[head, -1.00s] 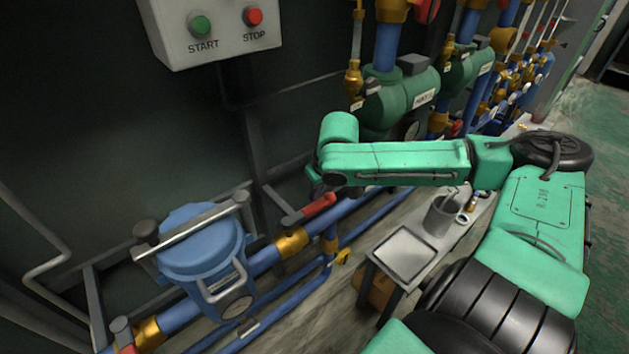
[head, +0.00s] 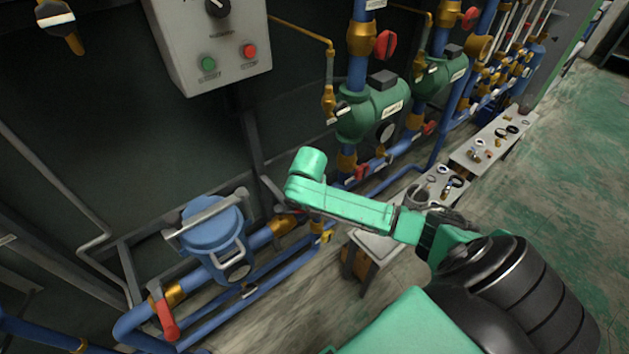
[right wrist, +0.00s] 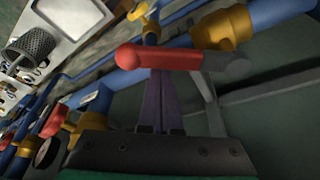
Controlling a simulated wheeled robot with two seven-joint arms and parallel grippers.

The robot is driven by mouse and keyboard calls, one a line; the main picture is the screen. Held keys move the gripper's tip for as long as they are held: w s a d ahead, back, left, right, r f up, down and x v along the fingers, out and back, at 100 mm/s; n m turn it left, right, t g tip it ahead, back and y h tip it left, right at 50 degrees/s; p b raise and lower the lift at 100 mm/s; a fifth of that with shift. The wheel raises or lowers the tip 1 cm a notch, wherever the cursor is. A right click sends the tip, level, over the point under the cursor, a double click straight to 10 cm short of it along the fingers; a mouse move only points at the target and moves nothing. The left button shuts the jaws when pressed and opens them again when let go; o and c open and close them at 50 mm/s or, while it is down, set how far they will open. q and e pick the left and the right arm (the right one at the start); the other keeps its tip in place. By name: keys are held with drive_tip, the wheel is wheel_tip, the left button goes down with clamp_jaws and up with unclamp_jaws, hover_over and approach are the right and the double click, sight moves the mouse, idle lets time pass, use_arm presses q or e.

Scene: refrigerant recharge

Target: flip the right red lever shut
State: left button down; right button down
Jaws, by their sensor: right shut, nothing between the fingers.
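The right red lever (right wrist: 165,57) shows large in the right wrist view, lying crosswise in front of my right gripper (right wrist: 160,76). Its grey end is at the right, beside a brass valve (right wrist: 222,27) on the blue pipe. My right gripper's fingers are together and empty, their tips at the lever's edge; I cannot tell whether they touch it. In the head view my right arm hides most of this lever and the gripper, near the brass valve right of the blue strainer (head: 212,228). The left red lever (head: 166,319) hangs off the pipe at lower left. My left gripper is not in view.
A grey control box (head: 208,45) hangs above. Green pump bodies (head: 368,110) and blue pipes stand behind my arm. A low bench (head: 376,244) with a mesh cup and small parts stands right of the pipe. Open green floor (head: 550,160) lies at right.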

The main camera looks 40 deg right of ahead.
drive_tip(key=s+a+m+g+h+p, duration=0.1)
drive_tip(key=s+a+m+g+p, duration=0.2)
drive_tip(key=m+p, duration=0.6)
drive_tip(key=shift+s+a+m+h, duration=0.3)
drive_tip(key=shift+s+a+m, duration=0.9)
drive_tip(key=shift+a, duration=0.5)
wheel_tip(320, 180, up, 10)
drive_tip(key=shift+d+f+p, duration=0.25)
drive_tip(key=shift+d+p, duration=0.15)
drive_tip(key=shift+p, duration=0.05)
